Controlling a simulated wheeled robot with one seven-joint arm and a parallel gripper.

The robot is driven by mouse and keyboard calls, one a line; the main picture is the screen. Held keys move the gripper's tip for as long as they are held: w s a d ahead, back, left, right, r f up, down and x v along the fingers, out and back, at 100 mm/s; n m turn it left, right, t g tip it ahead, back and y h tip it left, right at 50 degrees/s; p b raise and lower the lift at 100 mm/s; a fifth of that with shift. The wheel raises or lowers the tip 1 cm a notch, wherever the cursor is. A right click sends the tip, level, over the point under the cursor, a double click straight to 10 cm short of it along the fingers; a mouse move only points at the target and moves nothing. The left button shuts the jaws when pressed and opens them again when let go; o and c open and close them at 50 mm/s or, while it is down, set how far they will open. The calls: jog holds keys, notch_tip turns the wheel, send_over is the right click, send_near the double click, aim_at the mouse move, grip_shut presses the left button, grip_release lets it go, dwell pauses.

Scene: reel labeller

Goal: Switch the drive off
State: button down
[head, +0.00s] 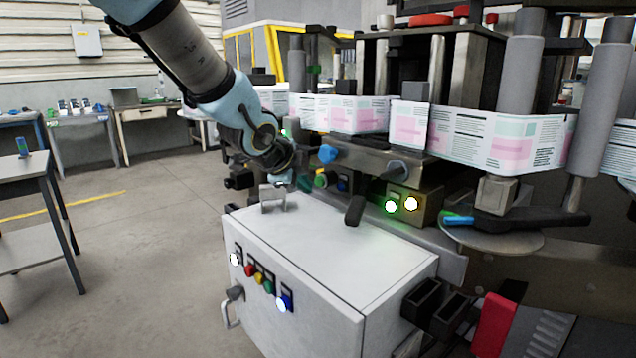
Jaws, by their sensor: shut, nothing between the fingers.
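A white control cabinet (335,240) stands in front of the labeller. Its front face carries a dark rotary knob (235,293), a red button (249,271), yellow and green buttons, a lit white lamp (234,259) and a lit blue one (285,302). The labels are too small to read, so I cannot tell which control belongs to the drive. My gripper (283,183) is shut and empty near the cabinet's back left top edge, apart from these front controls. Its fingertips are hard to make out beside a pale bracket shape (272,194).
A black lever (355,210) rises by the cabinet's back edge. Open floor (130,260) lies left, beside a table (25,165).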

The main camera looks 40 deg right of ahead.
jog(key=shift+w+a+p, duration=0.15)
jog(key=shift+a+p, duration=0.6)
jog(key=shift+a, duration=1.65)
